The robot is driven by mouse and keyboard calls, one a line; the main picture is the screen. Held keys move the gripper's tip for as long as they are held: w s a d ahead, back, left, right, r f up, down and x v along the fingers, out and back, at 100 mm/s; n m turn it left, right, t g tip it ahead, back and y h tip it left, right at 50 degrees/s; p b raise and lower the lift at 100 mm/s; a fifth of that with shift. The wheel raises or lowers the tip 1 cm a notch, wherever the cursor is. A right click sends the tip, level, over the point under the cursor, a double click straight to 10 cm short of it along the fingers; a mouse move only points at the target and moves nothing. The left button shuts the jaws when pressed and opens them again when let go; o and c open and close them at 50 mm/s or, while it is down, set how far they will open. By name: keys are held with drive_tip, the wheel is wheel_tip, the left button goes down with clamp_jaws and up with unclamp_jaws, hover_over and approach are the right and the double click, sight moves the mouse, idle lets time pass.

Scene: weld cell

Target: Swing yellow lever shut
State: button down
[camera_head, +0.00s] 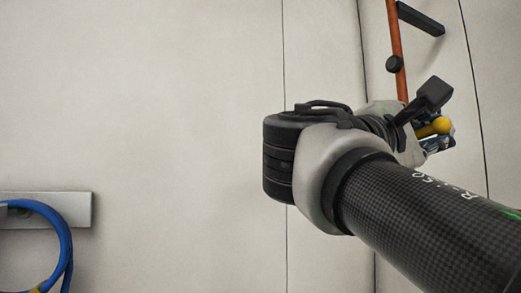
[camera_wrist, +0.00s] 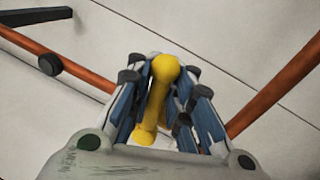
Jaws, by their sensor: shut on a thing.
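The yellow lever (camera_wrist: 149,124) stands between the two fingers of my gripper (camera_wrist: 160,105) in the wrist view. Its round knob end is near the fingertips, and its shaft runs down toward the palm. My gripper is shut on the lever. In the head view the yellow knob (camera_head: 439,126) shows at the far end of my arm, beside my gripper (camera_head: 436,138). My wrist hides most of the lever there, and its pivot cannot be made out.
An orange-brown pipe (camera_head: 398,48) runs along the wall, with a black bracket (camera_head: 421,18) near its top. The pipe also crosses the wrist view (camera_wrist: 274,86). A blue hose (camera_head: 62,235) hangs at a grey wall plate (camera_head: 80,208) at lower left. The wall between is bare.

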drive_tip(key=shift+f+m+g+b, duration=0.15)
drive_tip(key=shift+f+m+b, duration=0.25)
drive_tip(key=shift+m, duration=0.3)
drive_tip(key=shift+f+m+g+b, duration=0.15)
drive_tip(key=shift+f+m+b, duration=0.1)
drive_tip(key=shift+m+b, duration=0.35)
drive_tip(key=shift+f+m, duration=0.2)
drive_tip(key=shift+m, duration=0.1)
drive_tip(key=c, duration=2)
unclamp_jaws()
drive_tip(key=o, duration=0.4)
drive_tip(key=shift+s+a+r, duration=0.1)
drive_tip(key=shift+s+a, duration=0.1)
drive_tip(key=shift+a, duration=0.25)
drive_tip(key=shift+c, duration=0.2)
drive_tip(key=shift+o, duration=0.2)
drive_tip(key=shift+d, duration=0.1)
drive_tip(key=shift+d, duration=0.1)
drive_tip(key=v, duration=1.2)
